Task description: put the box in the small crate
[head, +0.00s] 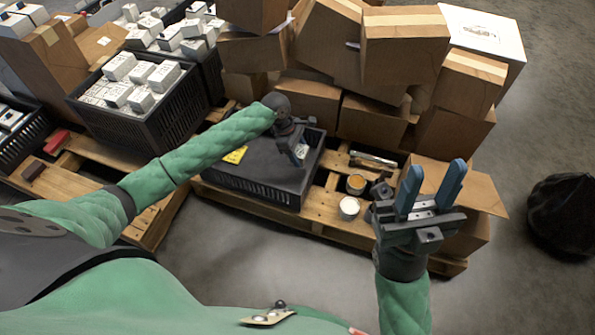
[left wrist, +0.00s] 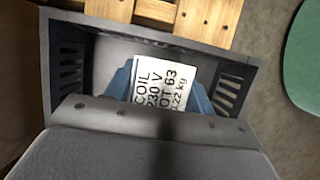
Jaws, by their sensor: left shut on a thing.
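The box (left wrist: 165,85) has a white face with black print reading COIL, 230 V and 1.22 kg in the left wrist view. My left gripper (left wrist: 163,88) is shut on it, with a blue finger on each side. The small dark grey crate (head: 250,188) stands on a wooden pallet; its slotted walls frame the box in the left wrist view (left wrist: 66,65). I cannot tell whether the box touches the crate's floor. In the head view my left gripper (head: 300,152) is over the crate and mostly hides the box. My right gripper (head: 430,188) is open and empty, fingers upward.
Cardboard boxes (head: 405,45) are stacked behind the crate. An open carton (head: 465,185), a white-topped can (head: 349,208) and an orange roll (head: 356,184) are right of it. A black crate of white boxes (head: 130,125) stands left. Grey floor is clear in front.

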